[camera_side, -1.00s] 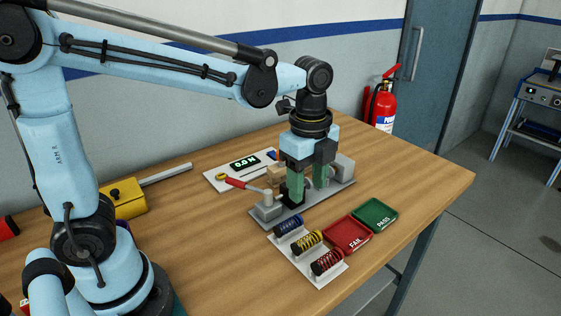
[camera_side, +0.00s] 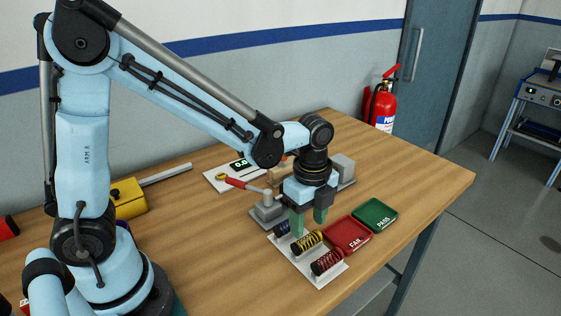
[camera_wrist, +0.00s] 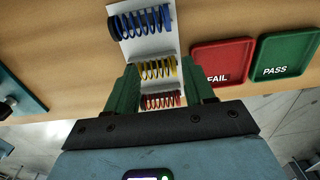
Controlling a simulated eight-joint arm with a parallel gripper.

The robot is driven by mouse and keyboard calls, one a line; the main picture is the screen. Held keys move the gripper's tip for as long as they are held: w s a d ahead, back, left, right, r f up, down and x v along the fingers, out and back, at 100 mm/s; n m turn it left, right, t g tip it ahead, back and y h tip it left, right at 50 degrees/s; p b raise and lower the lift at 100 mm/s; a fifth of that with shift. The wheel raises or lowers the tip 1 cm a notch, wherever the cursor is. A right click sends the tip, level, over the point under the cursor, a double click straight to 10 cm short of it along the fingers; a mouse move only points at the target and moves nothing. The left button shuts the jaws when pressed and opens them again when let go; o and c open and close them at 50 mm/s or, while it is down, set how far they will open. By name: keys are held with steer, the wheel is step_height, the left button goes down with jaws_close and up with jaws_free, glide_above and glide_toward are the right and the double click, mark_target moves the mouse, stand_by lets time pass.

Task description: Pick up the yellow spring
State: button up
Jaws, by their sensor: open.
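The yellow spring (camera_side: 307,242) lies on its side in the middle of a white holder plate (camera_side: 283,257), between the blue spring (camera_side: 282,229) and the red spring (camera_side: 327,262). My gripper (camera_side: 308,226) has green fingers pointing down, and it is open and empty, just above and behind the yellow spring in the side view. In the wrist view the yellow spring (camera_wrist: 157,69) shows just past and between the two fingertips (camera_wrist: 163,76). The blue spring (camera_wrist: 140,21) lies above it and the red spring (camera_wrist: 160,101) below it, between the fingers. The side view shows the blue spring partly hidden by a finger.
A red FAIL tray (camera_side: 347,235) and a green PASS tray (camera_side: 375,215) stand right of the plate. A yellow box (camera_side: 128,198) is at left. The table's right part is clear.

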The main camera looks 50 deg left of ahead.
mark_target(317, 235)
steer(key=shift+f, duration=1.6)
steer(key=shift+c, duration=0.4)
steer(key=c, duration=0.7)
steer(key=shift+c, duration=0.2)
steer(key=shift+r, duration=0.15)
